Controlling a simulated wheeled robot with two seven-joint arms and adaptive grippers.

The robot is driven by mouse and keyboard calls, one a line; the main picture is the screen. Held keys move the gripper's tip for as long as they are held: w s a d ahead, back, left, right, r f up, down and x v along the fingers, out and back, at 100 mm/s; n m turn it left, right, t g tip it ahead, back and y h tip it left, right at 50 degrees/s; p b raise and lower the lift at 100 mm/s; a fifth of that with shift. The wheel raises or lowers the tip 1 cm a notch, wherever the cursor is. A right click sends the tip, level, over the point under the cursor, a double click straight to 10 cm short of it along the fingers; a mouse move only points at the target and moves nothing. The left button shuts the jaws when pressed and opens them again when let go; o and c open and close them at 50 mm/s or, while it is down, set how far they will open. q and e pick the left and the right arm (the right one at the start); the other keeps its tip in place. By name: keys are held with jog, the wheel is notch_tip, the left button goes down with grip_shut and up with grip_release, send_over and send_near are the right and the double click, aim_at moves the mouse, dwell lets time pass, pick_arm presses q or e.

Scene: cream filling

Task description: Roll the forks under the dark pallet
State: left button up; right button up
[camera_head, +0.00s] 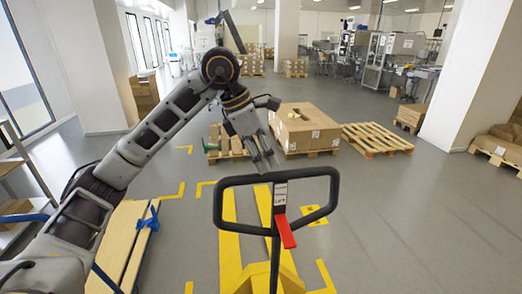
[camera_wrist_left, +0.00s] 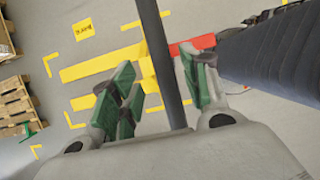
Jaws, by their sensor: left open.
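A yellow pallet jack stands in front of me, with its two yellow forks (camera_head: 230,240) low on the floor and a black loop handle (camera_head: 222,200) with a red lever (camera_head: 285,232). My left gripper (camera_head: 263,160) is open at the handle's top bar. In the left wrist view, its green-padded fingers (camera_wrist_left: 160,90) stand either side of a dark bar (camera_wrist_left: 158,50); I cannot tell if they touch it. The forks (camera_wrist_left: 105,62) show beyond. A brownish pallet (camera_head: 226,150) lies ahead, left of a boxed pallet; I cannot tell surely whether it is the dark one. My right gripper is out of view.
A large carton (camera_head: 305,128) sits on a pallet ahead. An empty light pallet (camera_head: 376,140) lies to its right. Light boards (camera_head: 120,240) with a blue part are at lower left. Yellow marks (camera_head: 175,190) line the floor.

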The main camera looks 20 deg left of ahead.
aim_at(280, 188)
pick_arm(q)
jog(key=shift+p+x, duration=0.7)
jog(key=shift+x, duration=5.35)
jog(key=shift+c, duration=0.3)
grip_shut()
